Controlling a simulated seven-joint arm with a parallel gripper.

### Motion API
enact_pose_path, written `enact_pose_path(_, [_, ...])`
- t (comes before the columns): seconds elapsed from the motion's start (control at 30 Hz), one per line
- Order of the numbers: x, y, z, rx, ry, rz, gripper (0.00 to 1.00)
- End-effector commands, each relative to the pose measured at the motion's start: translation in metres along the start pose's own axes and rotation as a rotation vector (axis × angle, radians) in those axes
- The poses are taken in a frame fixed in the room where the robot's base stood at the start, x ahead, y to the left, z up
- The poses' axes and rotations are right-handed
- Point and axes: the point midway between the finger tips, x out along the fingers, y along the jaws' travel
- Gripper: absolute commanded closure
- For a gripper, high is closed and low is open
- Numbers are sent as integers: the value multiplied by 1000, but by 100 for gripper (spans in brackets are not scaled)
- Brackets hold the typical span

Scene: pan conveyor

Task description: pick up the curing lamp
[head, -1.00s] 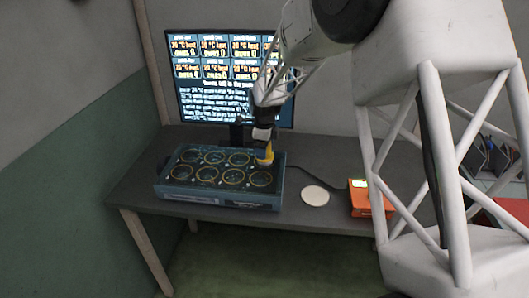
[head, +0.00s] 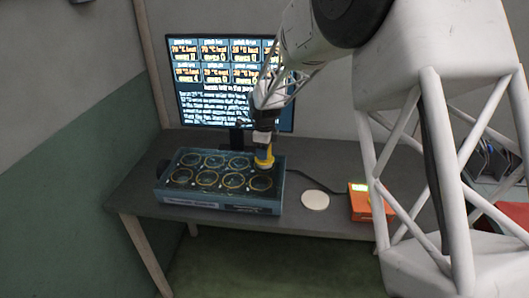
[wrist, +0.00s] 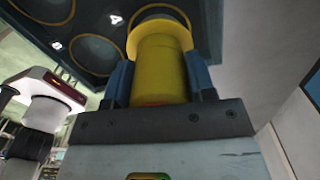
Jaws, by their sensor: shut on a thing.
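The curing lamp appears to be the yellow cylinder with a wider yellow flange (wrist: 160,65), which fills the upper middle of the wrist view. My gripper (wrist: 160,80) has its two dark blue fingers on either side of the cylinder and is shut on it. In the head view the yellow lamp (head: 264,163) is upright under my gripper (head: 264,148), over the back right end of the dark blue ringed block (head: 222,204). I cannot tell whether the lamp's lower end touches the block.
The block, with several yellow-ringed round wells, sits on a grey table (head: 330,176). A white disc (head: 315,200) and an orange box (head: 360,203) with a lit display lie to its right. A dark cable (head: 300,174) runs between block and box. A monitor (head: 215,85) stands behind.

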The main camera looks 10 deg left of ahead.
Motion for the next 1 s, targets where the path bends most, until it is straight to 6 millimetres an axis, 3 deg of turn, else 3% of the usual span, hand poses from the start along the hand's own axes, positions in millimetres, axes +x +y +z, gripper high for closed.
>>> enact_pose_path(0.33, [-35, 1, 0, 0, -1, -2, 85])
enact_pose_path(1.0, [-42, 90, -50, 0, 0, -1, 85])
